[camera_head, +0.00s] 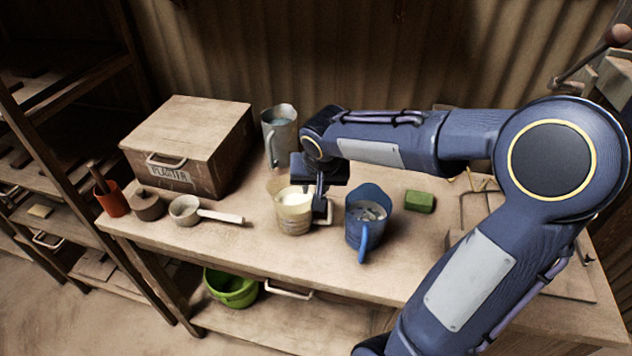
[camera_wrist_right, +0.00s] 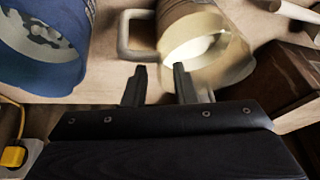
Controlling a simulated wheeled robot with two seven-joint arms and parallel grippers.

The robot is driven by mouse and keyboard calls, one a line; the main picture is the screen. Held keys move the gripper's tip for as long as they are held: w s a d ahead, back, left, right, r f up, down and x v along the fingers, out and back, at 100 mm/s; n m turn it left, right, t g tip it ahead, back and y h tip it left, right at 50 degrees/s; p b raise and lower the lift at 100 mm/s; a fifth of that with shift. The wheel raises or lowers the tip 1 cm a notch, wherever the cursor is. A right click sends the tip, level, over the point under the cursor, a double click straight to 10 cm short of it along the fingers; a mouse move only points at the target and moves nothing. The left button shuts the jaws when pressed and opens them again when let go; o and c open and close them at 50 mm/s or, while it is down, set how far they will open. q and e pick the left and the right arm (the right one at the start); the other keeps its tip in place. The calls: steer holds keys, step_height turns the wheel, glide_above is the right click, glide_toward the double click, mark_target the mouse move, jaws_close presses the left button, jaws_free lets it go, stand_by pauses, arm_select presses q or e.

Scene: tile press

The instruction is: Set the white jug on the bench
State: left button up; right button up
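The white jug (camera_head: 291,221), cream-coloured with pale contents, stands upright on the bench (camera_head: 255,255). Its handle points right in the head view. In the right wrist view the jug (camera_wrist_right: 237,62) and its squared handle (camera_wrist_right: 123,33) show just beyond the fingers. My right gripper (camera_head: 320,203) is at the jug's right side, by the handle. In the wrist view the gripper (camera_wrist_right: 159,72) has its fingers apart with nothing clearly held between them; one fingertip overlaps the jug's rim. Whether it touches the jug I cannot tell. My left gripper is not in view.
A blue jug (camera_head: 361,232) with grey contents stands close right. A grey jug (camera_head: 281,144) stands behind. A wooden box (camera_head: 180,130), a scoop (camera_head: 185,210) and an orange pot (camera_head: 112,200) are left; a green block (camera_head: 419,202) is right. The front bench edge is clear.

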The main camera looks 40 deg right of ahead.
steer(key=v, duration=1.2)
steer(key=s+a+f+n+y, duration=0.2)
steer(key=s+a+f, duration=0.2)
steer(key=s, duration=0.3)
steer(key=s+a+f+n+t+y, duration=0.1)
steer(key=s+a+f+n+y, duration=0.2)
steer(key=s+a+f, duration=0.2)
steer(key=s, duration=0.2)
steer(key=shift+s+a+p, duration=0.2)
steer(key=shift+s+p, duration=0.1)
steer(key=shift+s, duration=0.05)
